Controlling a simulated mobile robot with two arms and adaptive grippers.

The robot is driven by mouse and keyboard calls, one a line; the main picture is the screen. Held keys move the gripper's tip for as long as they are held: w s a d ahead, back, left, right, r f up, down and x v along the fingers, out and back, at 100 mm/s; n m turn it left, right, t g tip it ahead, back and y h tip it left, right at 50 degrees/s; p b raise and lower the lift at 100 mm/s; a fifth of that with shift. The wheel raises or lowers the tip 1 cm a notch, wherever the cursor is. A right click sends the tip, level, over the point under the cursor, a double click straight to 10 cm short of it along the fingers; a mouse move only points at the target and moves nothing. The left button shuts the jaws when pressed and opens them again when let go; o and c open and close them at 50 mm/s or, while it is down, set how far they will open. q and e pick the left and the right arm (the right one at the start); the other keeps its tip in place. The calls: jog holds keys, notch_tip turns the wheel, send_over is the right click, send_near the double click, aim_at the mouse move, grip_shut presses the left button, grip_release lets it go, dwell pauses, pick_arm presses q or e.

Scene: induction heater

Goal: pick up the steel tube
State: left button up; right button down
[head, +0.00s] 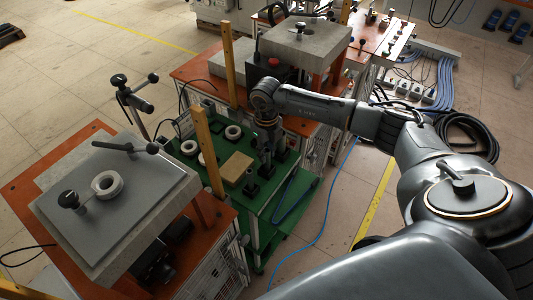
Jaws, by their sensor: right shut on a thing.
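My right arm reaches in from the right, and its gripper (267,158) points down over the green work table (285,228). The gripper is small and dark here, low among dark parts on the table. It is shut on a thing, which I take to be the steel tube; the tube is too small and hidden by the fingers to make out. I cannot tell whether it is clear of the table. My left gripper is out of view.
A tan block (237,168) and white rings (233,132) lie on the green table left of the gripper. Heater stations with grey slabs stand at the left (125,215) and back (307,45). Yellow posts (208,150) rise beside the green table. Cables (437,90) lie on the floor at right.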

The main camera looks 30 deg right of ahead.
jog(key=shift+r+b, duration=0.5)
jog(key=shift+r, duration=0.1)
jog(key=s+a+r+b, duration=0.2)
jog(key=s+r+b, duration=0.3)
jog(key=s+r, duration=0.8)
notch_tip(320, 180, up, 6)
jog(key=p, duration=0.4)
jog(key=shift+s+p, duration=0.35)
jog(key=shift+s, duration=0.1)
jog(key=shift+d+r, duration=0.1)
